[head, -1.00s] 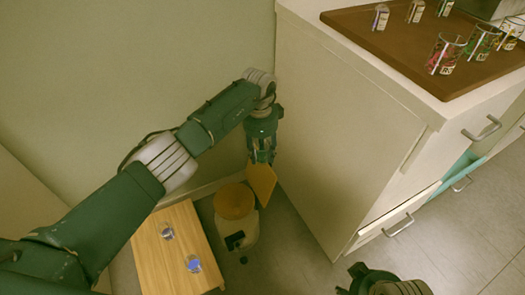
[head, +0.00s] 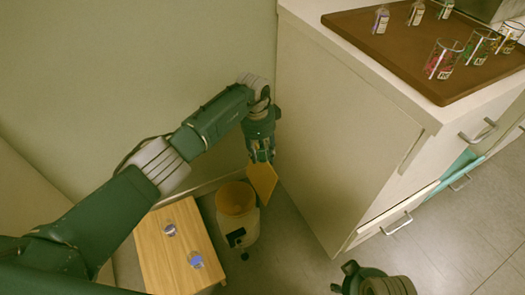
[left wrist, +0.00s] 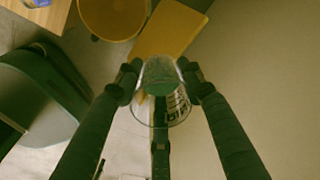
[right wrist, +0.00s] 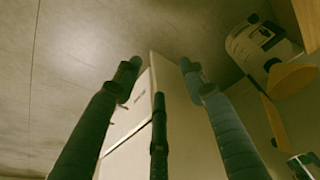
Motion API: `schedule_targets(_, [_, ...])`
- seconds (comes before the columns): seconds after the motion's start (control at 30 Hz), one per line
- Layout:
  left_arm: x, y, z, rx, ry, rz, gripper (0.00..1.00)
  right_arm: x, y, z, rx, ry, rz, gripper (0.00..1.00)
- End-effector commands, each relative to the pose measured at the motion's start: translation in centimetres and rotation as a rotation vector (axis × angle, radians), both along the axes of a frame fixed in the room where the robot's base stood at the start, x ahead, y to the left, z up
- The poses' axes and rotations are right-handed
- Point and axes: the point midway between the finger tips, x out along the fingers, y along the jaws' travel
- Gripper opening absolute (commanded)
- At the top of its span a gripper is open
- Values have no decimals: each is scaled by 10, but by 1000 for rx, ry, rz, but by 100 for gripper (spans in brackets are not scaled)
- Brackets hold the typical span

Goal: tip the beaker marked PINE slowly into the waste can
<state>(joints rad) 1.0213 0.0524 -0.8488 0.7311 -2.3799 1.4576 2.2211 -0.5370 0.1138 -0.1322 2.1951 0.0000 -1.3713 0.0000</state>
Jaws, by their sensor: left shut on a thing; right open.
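The waste can (head: 250,228) is pale with an orange interior and stands on the floor beside the cabinet. Its orange lid (head: 262,183) is raised on the right. My left gripper (head: 260,157) is above the can's back right, near the lid. In the left wrist view it is shut on a clear glass beaker (left wrist: 163,108) with green at one end and a dark-marked label; the lettering is too small to read. I cannot tell the beaker's exact tilt. The can's opening (left wrist: 113,14) is at the top there. My right gripper (right wrist: 158,78) is open and empty.
A low wooden table (head: 165,255) left of the can holds two small glass vessels. The cabinet (head: 340,140) stands close right of my left gripper. On its top a brown tray (head: 375,50) carries several bottles and beakers. The floor (head: 450,250) at right is clear.

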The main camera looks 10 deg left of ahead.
Motion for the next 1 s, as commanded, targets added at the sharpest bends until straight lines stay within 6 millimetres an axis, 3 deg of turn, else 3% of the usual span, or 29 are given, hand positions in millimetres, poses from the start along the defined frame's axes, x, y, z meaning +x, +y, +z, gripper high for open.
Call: schedule_targets(1.0, [-1,1,1,-31,-18,-1,11,0,1,-31,0,16,2,42])
